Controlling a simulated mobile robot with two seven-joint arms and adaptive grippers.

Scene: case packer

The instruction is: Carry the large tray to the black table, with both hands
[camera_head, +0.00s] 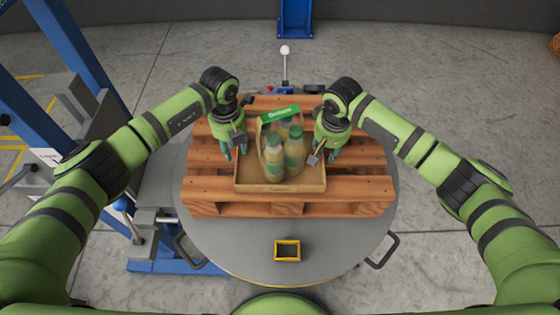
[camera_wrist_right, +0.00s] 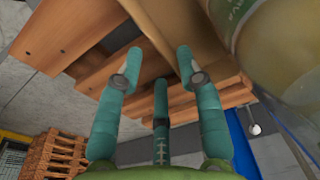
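The large tray (camera_head: 280,188) is a shallow brown cardboard tray. It sits on a wooden pallet (camera_head: 350,188) and holds several green-capped bottles (camera_head: 294,150) near its middle. My left gripper (camera_head: 236,151) is at the tray's left side, fingers pointing down and apart. My right gripper (camera_head: 323,158) is at the right side, also pointing down. In the right wrist view its fingers are spread, with the tray's cardboard wall (camera_wrist_right: 180,25) close beyond the tips. I cannot tell whether either gripper touches the tray. I do not see a black table.
The pallet rests on a round grey table (camera_head: 220,235) with side handles. A small yellow-rimmed box (camera_head: 288,250) stands at its front. A blue frame (camera_head: 65,50) rises at the left. A white-knobbed lever (camera_head: 285,50) stands behind the pallet. Open floor (camera_head: 455,90) lies to the right.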

